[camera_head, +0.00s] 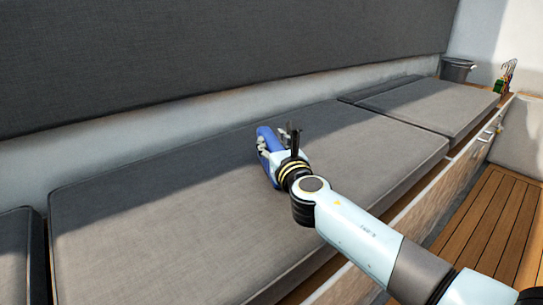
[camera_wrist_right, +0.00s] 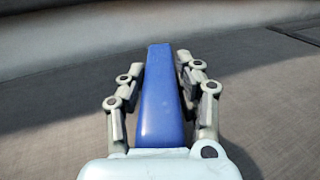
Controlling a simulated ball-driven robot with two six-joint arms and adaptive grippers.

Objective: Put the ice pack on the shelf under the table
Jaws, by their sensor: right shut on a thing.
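The blue ice pack (camera_wrist_right: 160,95) stands between the two fingers of my right gripper (camera_wrist_right: 161,85) in the right wrist view. The fingers are shut on its sides. In the head view the ice pack (camera_head: 265,141) shows as a blue shape at the end of my right arm, over the grey seat cushion; my right gripper (camera_head: 272,152) partly covers it. I cannot tell whether the pack touches the cushion. The table and its shelf are not in view. My left gripper is not in view.
A long grey bench cushion (camera_head: 180,200) lies below the gripper, with a dark backrest (camera_head: 200,55) behind. A second cushion (camera_head: 430,105), a dark bucket (camera_head: 457,69) and small colourful items (camera_head: 504,80) are farther right. Wooden slatted floor (camera_head: 490,230) is clear at the right.

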